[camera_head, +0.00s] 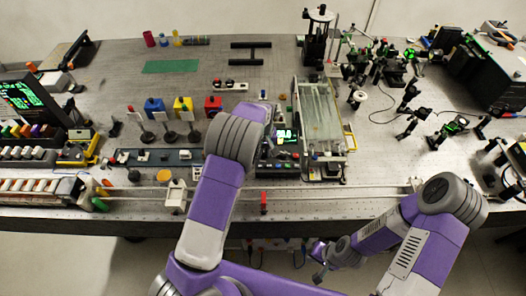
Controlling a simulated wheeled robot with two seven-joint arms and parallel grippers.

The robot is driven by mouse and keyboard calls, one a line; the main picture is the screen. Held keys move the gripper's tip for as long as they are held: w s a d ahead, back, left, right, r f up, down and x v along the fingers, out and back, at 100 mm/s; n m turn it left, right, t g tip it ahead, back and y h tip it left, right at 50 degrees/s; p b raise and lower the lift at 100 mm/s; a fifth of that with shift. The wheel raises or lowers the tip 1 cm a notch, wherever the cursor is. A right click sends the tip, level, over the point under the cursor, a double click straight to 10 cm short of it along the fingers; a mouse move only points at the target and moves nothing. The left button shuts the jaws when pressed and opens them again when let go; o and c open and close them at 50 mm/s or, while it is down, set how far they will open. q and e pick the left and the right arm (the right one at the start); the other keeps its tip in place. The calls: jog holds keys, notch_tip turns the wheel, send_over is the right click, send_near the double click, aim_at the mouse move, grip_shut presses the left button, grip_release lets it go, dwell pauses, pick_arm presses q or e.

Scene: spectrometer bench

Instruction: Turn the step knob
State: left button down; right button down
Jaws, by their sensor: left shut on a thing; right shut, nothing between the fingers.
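A small dark control box with a green lit display (287,134) stands near the middle of the bench, just left of a long clear-topped unit. My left arm reaches over the bench, and my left gripper (270,136) is at the left side of this box. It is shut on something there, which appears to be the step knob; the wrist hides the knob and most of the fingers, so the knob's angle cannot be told. My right gripper (319,264) is shut and empty, low in front of the bench's front edge.
The long clear-topped unit (319,115) stands right of the box. A rail with a red marker (263,203) runs along the front edge. Optics on posts (405,97) crowd the right side. Blue, yellow and red blocks (183,104) stand left. A green mat (171,66) lies at the back.

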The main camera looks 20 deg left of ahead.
aim_at(263, 154)
pick_arm(q)
jog(key=shift+w, duration=0.1)
jog(key=c, duration=1)
grip_release()
jog(key=shift+r, duration=0.1)
notch_tip(263, 154, up, 8)
jog(key=shift+f, duration=0.25)
